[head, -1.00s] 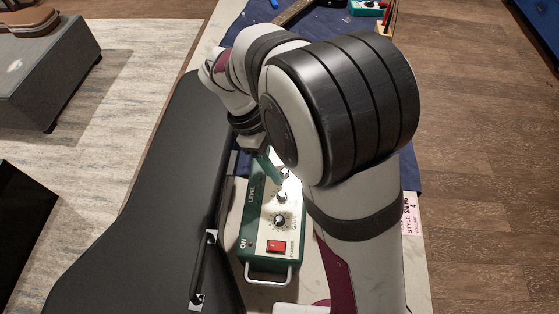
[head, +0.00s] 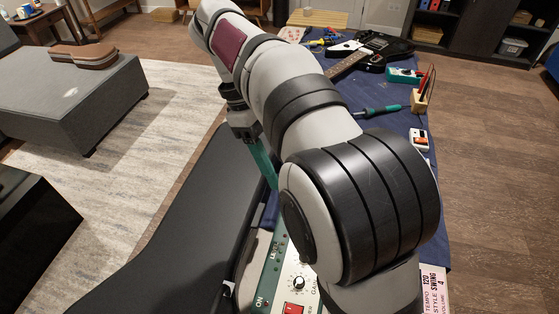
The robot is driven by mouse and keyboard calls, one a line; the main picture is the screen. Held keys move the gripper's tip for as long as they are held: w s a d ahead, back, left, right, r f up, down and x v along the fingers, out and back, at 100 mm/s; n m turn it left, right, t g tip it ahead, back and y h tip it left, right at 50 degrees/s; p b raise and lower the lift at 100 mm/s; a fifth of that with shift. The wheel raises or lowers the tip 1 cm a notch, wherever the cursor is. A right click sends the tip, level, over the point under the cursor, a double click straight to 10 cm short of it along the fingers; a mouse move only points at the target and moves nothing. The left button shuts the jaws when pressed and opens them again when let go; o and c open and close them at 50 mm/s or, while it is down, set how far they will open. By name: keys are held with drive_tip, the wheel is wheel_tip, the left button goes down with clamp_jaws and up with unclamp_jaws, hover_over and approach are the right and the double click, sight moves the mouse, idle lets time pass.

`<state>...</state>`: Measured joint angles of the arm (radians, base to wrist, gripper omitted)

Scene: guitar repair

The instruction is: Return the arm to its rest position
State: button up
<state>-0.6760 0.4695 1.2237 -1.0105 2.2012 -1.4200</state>
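My arm rises from the bottom right and bends over the work table. My gripper (head: 268,178) points down at the middle of the picture, its teal finger part showing as one slab. It is raised above the near side of the table, beside the black case. I cannot tell whether it is open or shut, and my arm hides part of this area. A green box with a pale panel (head: 299,268) stands below, with a GAIN knob (head: 299,283) and a red power switch (head: 293,309). The gripper appears clear of it.
The blue-covered table (head: 375,117) bears a black guitar (head: 383,48), a teal-handled tool (head: 378,111), a small teal box (head: 404,75), a wooden holder (head: 419,103) and a red-and-white device (head: 419,138). The long black case (head: 175,220) lies to the left.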

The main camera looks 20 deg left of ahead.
drive_tip(key=s+d+m+y, duration=0.2)
drive_tip(key=s+d+m, duration=0.45)
drive_tip(key=d, duration=0.45)
drive_tip(key=s+d+f+m+y, duration=0.2)
drive_tip(key=s+f+m, duration=0.2)
drive_tip(key=s+m, duration=0.2)
drive_tip(key=s+d+f+m+t+y, duration=0.1)
drive_tip(key=s+d+f+m+y, duration=0.1)
drive_tip(key=s+m, duration=0.5)
wheel_tip(320, 180, down, 2)
drive_tip(key=shift+d+f+m, duration=0.15)
drive_tip(key=shift+d+m, duration=0.4)
